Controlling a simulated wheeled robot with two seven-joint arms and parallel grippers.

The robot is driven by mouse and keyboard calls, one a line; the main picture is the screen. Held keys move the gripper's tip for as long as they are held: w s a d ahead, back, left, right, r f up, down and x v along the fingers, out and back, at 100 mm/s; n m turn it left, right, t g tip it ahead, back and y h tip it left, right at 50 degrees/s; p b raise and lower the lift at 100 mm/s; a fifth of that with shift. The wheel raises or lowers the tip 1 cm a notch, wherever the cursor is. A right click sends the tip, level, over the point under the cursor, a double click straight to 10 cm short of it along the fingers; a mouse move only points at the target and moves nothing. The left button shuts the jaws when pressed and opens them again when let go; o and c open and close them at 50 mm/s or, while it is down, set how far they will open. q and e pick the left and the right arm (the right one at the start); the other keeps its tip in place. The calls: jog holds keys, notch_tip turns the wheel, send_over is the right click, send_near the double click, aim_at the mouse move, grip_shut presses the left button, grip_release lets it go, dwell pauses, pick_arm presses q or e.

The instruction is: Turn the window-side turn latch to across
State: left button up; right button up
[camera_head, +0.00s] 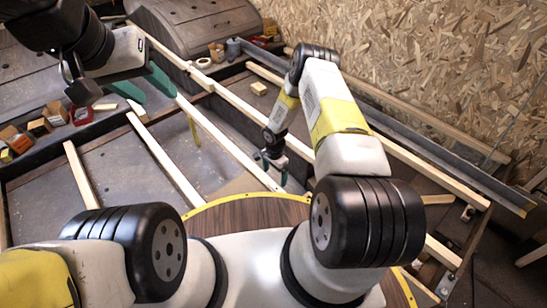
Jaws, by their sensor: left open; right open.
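I cannot make out the window-side turn latch for certain in the head view. A thin yellow upright piece (194,132) shows among the wooden slats left of the middle, but I cannot tell what it is. My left gripper (146,86) is at the upper left, its green fingers spread and empty above the slats. My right gripper (272,170) points down near the middle, beside a long slat. Its green fingers are apart with nothing seen between them, though they are small and partly dark.
Pale wooden slats (165,160) cross the grey floor. A dark grey wheel arch (205,22) stands at the back, near a tape roll (203,62) and a grey cup (233,47). Small boxes (55,113) sit at left. A chipboard wall (430,70) closes the right.

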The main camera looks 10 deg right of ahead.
aim_at(275, 187)
notch_tip(275, 187, down, 8)
jog(key=shift+f, duration=0.1)
dwell(0.4)
jog(key=c, duration=1.4)
